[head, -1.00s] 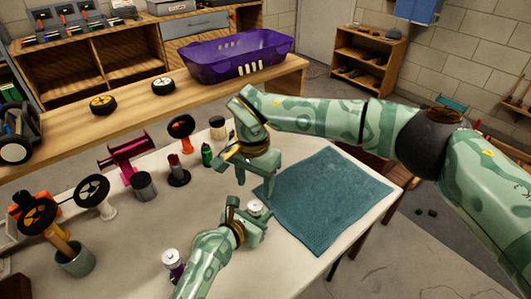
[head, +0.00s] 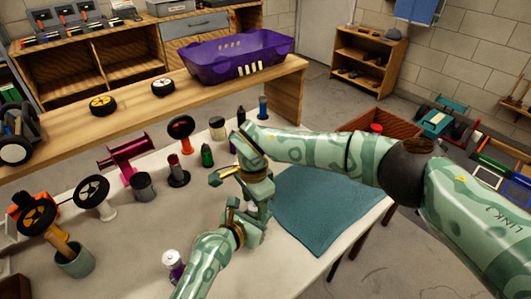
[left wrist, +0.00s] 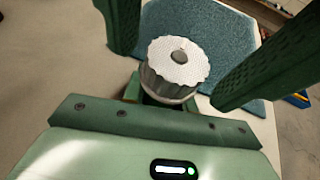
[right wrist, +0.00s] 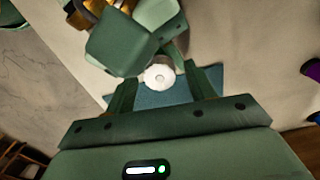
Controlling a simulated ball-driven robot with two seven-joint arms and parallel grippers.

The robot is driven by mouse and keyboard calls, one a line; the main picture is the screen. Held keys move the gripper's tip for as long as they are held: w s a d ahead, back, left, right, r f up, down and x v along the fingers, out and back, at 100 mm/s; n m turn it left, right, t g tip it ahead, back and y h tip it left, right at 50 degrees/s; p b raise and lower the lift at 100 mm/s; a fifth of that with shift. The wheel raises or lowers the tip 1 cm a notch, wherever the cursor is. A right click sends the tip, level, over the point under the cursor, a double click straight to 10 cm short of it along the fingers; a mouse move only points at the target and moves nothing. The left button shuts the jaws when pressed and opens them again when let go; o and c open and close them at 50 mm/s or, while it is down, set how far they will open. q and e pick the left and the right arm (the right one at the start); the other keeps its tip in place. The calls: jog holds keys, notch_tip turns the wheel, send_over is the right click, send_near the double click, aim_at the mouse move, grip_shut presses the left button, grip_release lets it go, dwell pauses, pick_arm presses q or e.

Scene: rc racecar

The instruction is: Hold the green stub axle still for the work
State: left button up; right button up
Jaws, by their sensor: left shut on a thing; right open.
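My left gripper (left wrist: 163,98) is shut on the green stub axle, low in the left wrist view. The axle is almost wholly hidden under a white ribbed knob (left wrist: 178,62) with a grey pin at its centre. The knob (right wrist: 159,76) also shows between the right fingertips in the right wrist view.
A teal mat (head: 325,215) lies to the right of the hands on the pale table. A small white-capped bottle (head: 173,265) stands close to my left forearm. A grey can (head: 143,187), a green bottle (head: 207,155) and a pink rear wing (head: 127,158) stand left and behind.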

jog(key=n, duration=0.3)
jog(key=shift+n, duration=0.4)
notch_tip(320, 180, up, 14)
jog(key=w+d+m+g+y, duration=0.1)
jog(key=w+d+m+y, duration=0.1)
jog(key=d+m+y, duration=0.1)
jog(key=shift+m, duration=0.6)
jog(key=shift+w, duration=0.1)
jog(key=shift+m+g+y, duration=0.3)
jog(key=shift+g+y, duration=0.1)
jog(key=shift+y, duration=0.2)
jog(key=d+x, duration=0.1)
jog(key=x, duration=0.8)
jog(key=d+f+x, duration=0.1)
jog(key=x, duration=0.3)
jog(key=shift+w+d+f, duration=0.15)
jog(key=shift+d+f, duration=0.1)
jog(key=shift+f, duration=0.05)
